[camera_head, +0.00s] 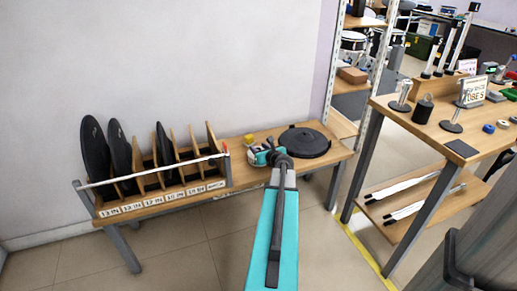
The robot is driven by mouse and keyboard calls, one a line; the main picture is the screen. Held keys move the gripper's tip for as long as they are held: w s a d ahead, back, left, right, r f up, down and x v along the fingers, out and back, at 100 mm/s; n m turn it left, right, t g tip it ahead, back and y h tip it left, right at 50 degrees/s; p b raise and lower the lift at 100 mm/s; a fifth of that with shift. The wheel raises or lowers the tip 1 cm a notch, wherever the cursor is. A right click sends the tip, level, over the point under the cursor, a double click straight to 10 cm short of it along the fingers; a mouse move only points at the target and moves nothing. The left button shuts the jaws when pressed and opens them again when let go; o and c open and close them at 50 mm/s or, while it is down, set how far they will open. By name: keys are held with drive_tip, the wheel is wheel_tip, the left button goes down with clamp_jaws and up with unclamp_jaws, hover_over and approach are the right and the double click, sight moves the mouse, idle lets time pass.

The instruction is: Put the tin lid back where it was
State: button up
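My teal arm reaches forward to the low wooden bench (240,174). My gripper (262,153) is at its far end, just above the bench, between the slotted rack (155,185) and a flat black round pad (304,142). The gripper is small and partly hidden by the wrist, so I cannot tell whether its fingers are open or hold anything. I cannot make out a tin lid for certain. A small yellow object (249,138) lies on the bench behind the gripper; it is too small to identify.
Dark round pads (95,150) stand upright between the rack's wooden dividers, above size labels. A white bar (150,172) runs along the rack's front. A taller wooden table (430,125) with stands and small items is on the right. The floor in front is clear.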

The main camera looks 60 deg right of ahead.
drive_tip(key=p+v, duration=0.1)
drive_tip(key=v, duration=1)
drive_tip(key=shift+s, duration=0.1)
idle(0.8)
